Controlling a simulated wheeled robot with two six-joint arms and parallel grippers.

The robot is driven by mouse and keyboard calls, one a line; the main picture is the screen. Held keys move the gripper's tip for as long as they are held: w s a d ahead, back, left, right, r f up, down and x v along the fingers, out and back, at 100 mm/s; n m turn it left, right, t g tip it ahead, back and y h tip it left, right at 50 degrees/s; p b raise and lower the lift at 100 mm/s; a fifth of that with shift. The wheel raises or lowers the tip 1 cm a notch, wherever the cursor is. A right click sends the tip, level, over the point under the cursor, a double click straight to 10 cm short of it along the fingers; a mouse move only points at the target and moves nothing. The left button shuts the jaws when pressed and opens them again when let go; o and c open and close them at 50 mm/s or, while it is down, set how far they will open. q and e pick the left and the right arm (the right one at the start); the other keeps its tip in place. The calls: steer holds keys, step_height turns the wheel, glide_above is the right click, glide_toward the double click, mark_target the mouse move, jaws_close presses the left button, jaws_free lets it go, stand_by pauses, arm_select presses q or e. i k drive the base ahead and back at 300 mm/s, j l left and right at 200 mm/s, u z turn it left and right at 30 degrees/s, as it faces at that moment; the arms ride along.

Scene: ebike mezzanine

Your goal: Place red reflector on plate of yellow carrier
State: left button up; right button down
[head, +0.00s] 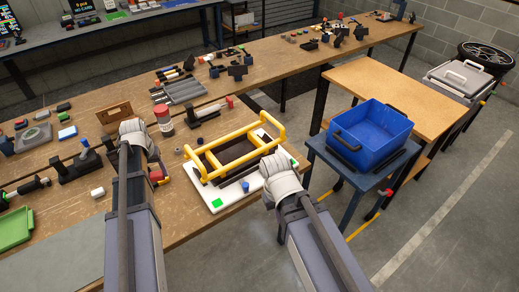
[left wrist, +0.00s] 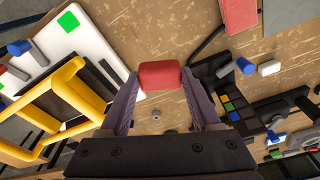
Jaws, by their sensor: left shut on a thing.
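The red reflector (left wrist: 159,75) is a small red block between the fingertips of my left gripper (left wrist: 158,92) in the left wrist view. In the head view the reflector (head: 157,175) shows beside my left arm, left of the yellow carrier. The yellow carrier (head: 245,134) is a tubular frame on a white plate (head: 203,190) with a green square at its near corner. Frame (left wrist: 52,100) and plate (left wrist: 100,50) also show at the left of the left wrist view. The reflector is apart from the plate. My right gripper is near the carrier's right side; its fingers are hidden.
A red-capped jar (head: 163,122), a wooden box (head: 115,116) and several tools stand on the bench left of and behind the carrier. A green tray (head: 15,228) lies at the left. A blue bin (head: 370,135) stands on a separate stand at the right.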

mark_target(237, 149)
steer(key=i+l+z, duration=0.1)
steer(key=l, duration=0.15)
steer(key=i+l+z, duration=0.1)
steer(key=i+l+u, duration=0.1)
steer(key=l, duration=0.25)
steer(key=i+l+u, duration=0.1)
steer(key=i+l, duration=0.25)
steer(key=i+l+u, duration=0.1)
steer(key=l, duration=0.35)
steer(key=i, duration=0.05)
